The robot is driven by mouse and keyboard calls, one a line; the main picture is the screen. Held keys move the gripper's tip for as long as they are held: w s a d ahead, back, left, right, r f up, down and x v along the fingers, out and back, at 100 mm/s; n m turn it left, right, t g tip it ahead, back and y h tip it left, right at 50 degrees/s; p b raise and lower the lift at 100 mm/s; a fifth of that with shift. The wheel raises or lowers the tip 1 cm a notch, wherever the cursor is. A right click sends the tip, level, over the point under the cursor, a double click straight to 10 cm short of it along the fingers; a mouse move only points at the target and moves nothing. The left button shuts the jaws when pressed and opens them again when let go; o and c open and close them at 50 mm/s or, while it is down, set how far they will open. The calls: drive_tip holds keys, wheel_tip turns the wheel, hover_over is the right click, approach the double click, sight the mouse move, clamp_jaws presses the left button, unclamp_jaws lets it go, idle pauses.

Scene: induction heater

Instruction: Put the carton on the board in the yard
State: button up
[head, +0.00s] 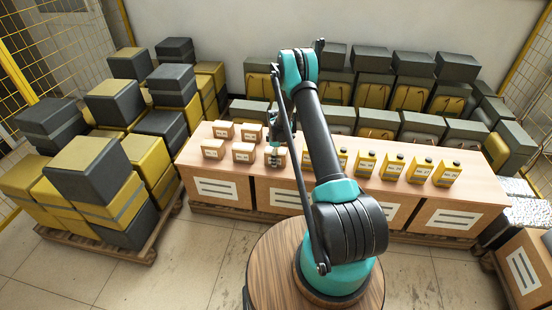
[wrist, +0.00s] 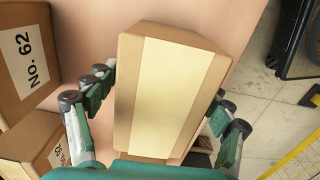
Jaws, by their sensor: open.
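Several small tan cartons with white labels stand at the left of the long wooden counter (head: 330,198) in the head view. My gripper (head: 276,150) is low over the rightmost front carton (head: 270,160), partly covering it. In the wrist view that carton (wrist: 172,85), with a pale strip along its top, lies between the spread fingers of my gripper (wrist: 158,108). The fingers are open on either side; a gap shows at the left, and contact at the right is unclear. I cannot tell which surface is the board in the yard.
Yellow bottles (head: 393,166) stand to the right on the counter, partly behind my arm. A neighbouring carton marked No. 62 (wrist: 22,60) is close at left in the wrist view. Stacked grey and yellow crates (head: 95,175) on pallets flank the counter. Bare floor (head: 195,250) lies in front.

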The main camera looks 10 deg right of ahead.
wheel_tip(320, 180, up, 12)
drive_tip(key=shift+r, duration=0.1)
drive_tip(key=s+d+r+m+t, duration=0.25)
drive_tip(key=s+r+m, duration=0.45)
drive_tip(key=s+r, duration=1.2)
drive_tip(key=s+d+r+m+t, duration=0.1)
drive_tip(key=s+m, duration=0.6)
drive_tip(key=s, duration=1.5)
drive_tip(key=shift+s+d+r+t, duration=0.3)
drive_tip(key=shift+s+d+t, duration=0.1)
drive_tip(key=shift+d, duration=0.2)
